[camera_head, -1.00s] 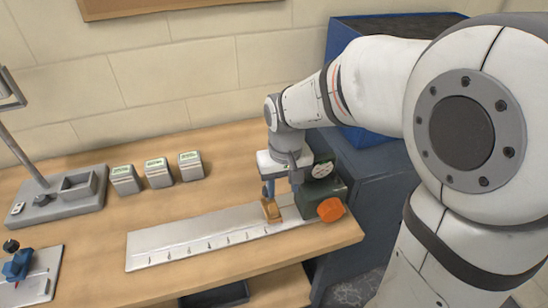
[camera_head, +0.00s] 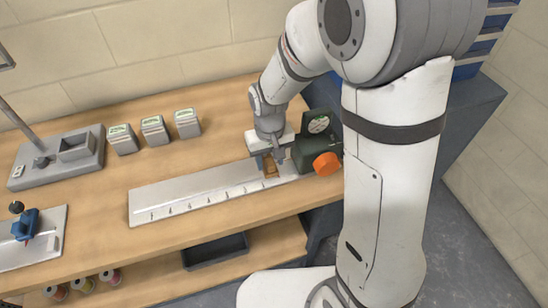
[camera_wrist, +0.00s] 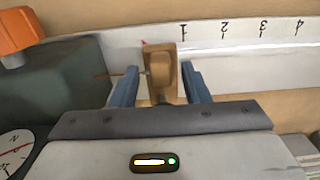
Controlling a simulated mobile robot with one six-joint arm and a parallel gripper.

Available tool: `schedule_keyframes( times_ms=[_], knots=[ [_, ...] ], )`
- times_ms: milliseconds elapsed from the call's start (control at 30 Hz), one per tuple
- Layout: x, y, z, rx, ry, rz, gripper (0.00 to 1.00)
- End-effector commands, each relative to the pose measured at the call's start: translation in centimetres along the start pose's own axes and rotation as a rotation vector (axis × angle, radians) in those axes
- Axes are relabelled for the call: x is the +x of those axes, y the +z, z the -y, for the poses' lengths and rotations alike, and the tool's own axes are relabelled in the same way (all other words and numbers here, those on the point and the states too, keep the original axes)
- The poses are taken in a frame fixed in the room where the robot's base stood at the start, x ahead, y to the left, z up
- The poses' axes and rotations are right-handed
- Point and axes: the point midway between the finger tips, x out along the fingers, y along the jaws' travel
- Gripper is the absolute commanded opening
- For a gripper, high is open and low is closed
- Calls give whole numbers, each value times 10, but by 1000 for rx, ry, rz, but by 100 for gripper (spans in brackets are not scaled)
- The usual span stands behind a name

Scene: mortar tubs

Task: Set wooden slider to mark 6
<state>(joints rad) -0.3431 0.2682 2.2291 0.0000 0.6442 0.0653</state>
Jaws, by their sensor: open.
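The wooden slider (camera_head: 270,168) sits at the right end of the pale marked rail (camera_head: 190,192), beside the dark green box. In the wrist view the slider (camera_wrist: 162,72) stands between the two blue fingers of my gripper (camera_wrist: 160,85), with a visible gap on each side. My gripper (camera_head: 269,160) is open around it. A small red pointer (camera_wrist: 144,43) shows at the slider's far side, to the left of mark 1 (camera_wrist: 184,30). Marks 2, 3 and 4 run on to the right in that view; mark 6 is outside it.
The green box (camera_head: 316,142) with a dial and orange knob (camera_head: 326,163) stands close to my gripper. Several grey blocks (camera_head: 155,131) stand behind the rail. A grey fixture (camera_head: 60,155) and a blue clamp (camera_head: 25,224) are at left. The rail's left stretch is clear.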

Motion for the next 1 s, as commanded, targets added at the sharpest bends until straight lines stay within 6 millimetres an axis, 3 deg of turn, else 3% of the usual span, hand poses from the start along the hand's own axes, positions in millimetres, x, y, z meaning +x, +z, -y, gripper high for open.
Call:
schedule_keyframes(
  times_ms=[100,600,867,900,1000],
  knots=[
    [0,0,0,0,0,0,41],
    [0,0,0,-1,0,0,0],
    [0,0,0,-2,0,0,0],
    [-1,4,-12,4,0,0,0],
    [0,2,-5,1,2,1,0]
  ],
)
